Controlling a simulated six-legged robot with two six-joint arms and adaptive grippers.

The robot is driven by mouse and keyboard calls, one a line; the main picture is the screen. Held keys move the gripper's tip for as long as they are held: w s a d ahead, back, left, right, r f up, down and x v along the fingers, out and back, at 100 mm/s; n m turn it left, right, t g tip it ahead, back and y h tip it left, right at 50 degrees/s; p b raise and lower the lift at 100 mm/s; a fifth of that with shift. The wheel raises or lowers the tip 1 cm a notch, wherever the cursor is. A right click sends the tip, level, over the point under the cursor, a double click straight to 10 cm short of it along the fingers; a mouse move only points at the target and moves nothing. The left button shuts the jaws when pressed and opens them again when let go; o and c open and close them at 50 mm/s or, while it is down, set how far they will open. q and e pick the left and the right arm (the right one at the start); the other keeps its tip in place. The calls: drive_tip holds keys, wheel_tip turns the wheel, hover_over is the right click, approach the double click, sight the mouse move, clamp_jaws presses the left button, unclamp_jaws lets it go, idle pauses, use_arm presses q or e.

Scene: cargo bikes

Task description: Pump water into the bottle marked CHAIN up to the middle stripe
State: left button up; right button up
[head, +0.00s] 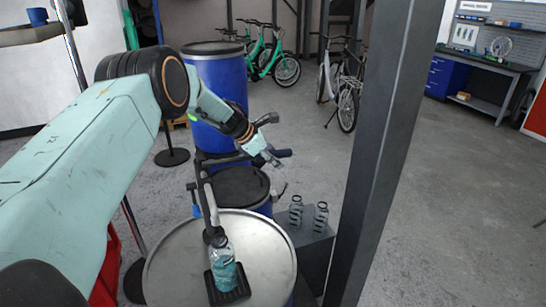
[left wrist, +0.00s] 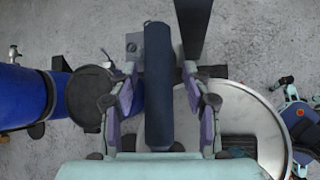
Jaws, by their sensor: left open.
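A hand pump (head: 204,195) with a dark spout stands over a steel drum top. Its dark blue handle (head: 283,153) sticks out to the right. My left gripper (head: 268,157) is at this handle. In the left wrist view the handle (left wrist: 158,110) lies between the two spread fingers of the gripper (left wrist: 160,75), with gaps on both sides. A clear bottle (head: 222,268) with a bluish-teal look stands upright below the spout on a black grate (head: 240,288). Its marking, stripes and water level are too small to read. My right gripper is not in view.
Two more clear bottles, one (head: 296,212) beside the other (head: 321,217), stand on a grey box (head: 312,238). A dark post (head: 385,150) rises to their right. Blue drums (head: 218,75) stand behind the pump. The floor right of the post is clear.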

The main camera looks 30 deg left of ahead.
use_arm(q)
drive_tip(key=v, duration=1.1)
drive_tip(key=shift+s+a+r, duration=0.2)
drive_tip(key=shift+s+r, duration=0.05)
drive_tip(key=shift+r, duration=0.05)
drive_tip(key=shift+s+r, duration=0.1)
idle(0.4)
